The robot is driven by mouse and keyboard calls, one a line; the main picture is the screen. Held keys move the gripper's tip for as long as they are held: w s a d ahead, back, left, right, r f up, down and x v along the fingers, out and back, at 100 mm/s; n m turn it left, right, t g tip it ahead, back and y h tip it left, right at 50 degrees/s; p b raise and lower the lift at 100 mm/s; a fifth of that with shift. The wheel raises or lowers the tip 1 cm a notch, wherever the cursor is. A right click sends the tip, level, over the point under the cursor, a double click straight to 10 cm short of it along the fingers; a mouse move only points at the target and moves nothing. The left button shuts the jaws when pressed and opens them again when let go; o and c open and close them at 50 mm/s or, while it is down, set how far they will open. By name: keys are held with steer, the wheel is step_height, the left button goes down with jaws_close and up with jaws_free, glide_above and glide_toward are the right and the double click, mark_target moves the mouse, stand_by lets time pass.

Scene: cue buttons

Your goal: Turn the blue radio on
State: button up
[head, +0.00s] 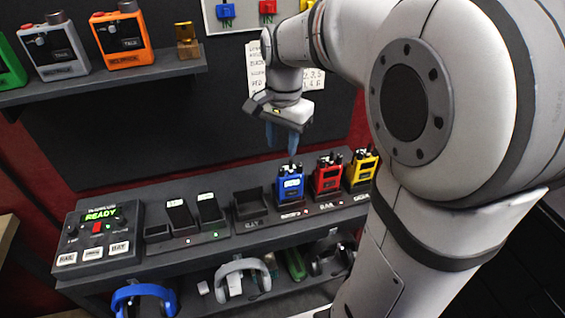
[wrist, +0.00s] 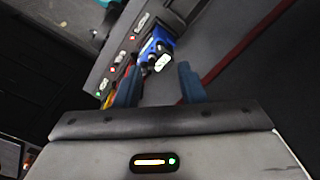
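The blue radio (head: 290,188) stands upright in a dock on the shelf, left of a red radio (head: 327,178) and a yellow radio (head: 362,170). Its top has dark knobs. My gripper (head: 284,148) hangs above and slightly left of the blue radio, fingers pointing down. In the wrist view the blue radio (wrist: 157,46) lies just beyond the fingertips, roughly between them. My gripper (wrist: 160,68) is open there, with nothing between the fingers. Whether the fingers touch the radio cannot be told; they look apart from it.
A control box (head: 100,230) with a green "READY" display sits at the shelf's left. Empty-looking dock slots (head: 251,205) lie left of the blue radio. Headsets (head: 243,278) hang below. An upper shelf (head: 110,77) holds green, grey and orange radios.

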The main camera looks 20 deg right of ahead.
mark_target(282, 169)
step_height(282, 169, down, 8)
steer(key=shift+r, duration=0.1)
stand_by(0.4)
jaws_close()
